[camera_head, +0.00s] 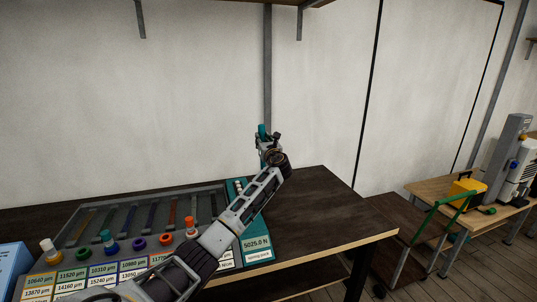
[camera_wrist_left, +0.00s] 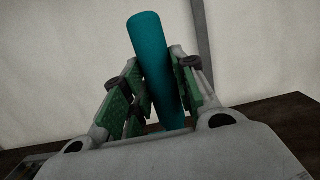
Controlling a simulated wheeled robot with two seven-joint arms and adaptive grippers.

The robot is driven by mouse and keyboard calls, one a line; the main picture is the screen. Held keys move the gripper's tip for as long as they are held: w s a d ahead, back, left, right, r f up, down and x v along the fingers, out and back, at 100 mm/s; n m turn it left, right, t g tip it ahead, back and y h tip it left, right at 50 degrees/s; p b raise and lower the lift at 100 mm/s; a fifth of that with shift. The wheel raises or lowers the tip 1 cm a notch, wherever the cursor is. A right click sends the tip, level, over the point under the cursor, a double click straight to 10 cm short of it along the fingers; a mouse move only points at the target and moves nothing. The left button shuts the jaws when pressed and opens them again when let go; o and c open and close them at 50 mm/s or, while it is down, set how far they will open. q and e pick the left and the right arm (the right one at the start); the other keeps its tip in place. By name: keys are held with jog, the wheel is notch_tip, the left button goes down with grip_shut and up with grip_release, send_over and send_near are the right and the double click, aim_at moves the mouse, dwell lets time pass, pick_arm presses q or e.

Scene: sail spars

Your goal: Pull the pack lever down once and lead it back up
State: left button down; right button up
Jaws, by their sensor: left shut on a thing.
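The pack lever's teal handle (camera_wrist_left: 158,70) stands nearly upright between the fingers of my left gripper (camera_wrist_left: 160,95) in the left wrist view. The green finger pads close on it from both sides. In the head view the teal tip (camera_head: 262,130) shows just above my left gripper (camera_head: 266,140), which is held high above the bench. The lever's lower part is hidden behind my left arm. A teal base (camera_head: 257,247) marked 5025.0 N lies at the right end of the rack. My right gripper is not in view.
A grey rack (camera_head: 120,200) with several coloured rods and rings fills the bench's left part, with labelled cards in front. The dark bench top (camera_head: 315,205) right of the teal base is clear. A yellow box (camera_head: 467,190) stands on a far table.

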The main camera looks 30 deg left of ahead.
pick_arm(q)
jog(key=shift+p+v, duration=0.45)
jog(key=shift+v, duration=0.5)
jog(key=p+v, duration=0.3)
jog(key=v, duration=0.3)
jog(key=shift+s+r, duration=0.1)
jog(key=shift+r, duration=0.05)
jog(key=f+v, duration=0.2)
jog(key=v, duration=0.6)
jog(key=shift+d+p, duration=0.2)
jog(key=shift+p, duration=0.1)
jog(key=shift+s, duration=0.15)
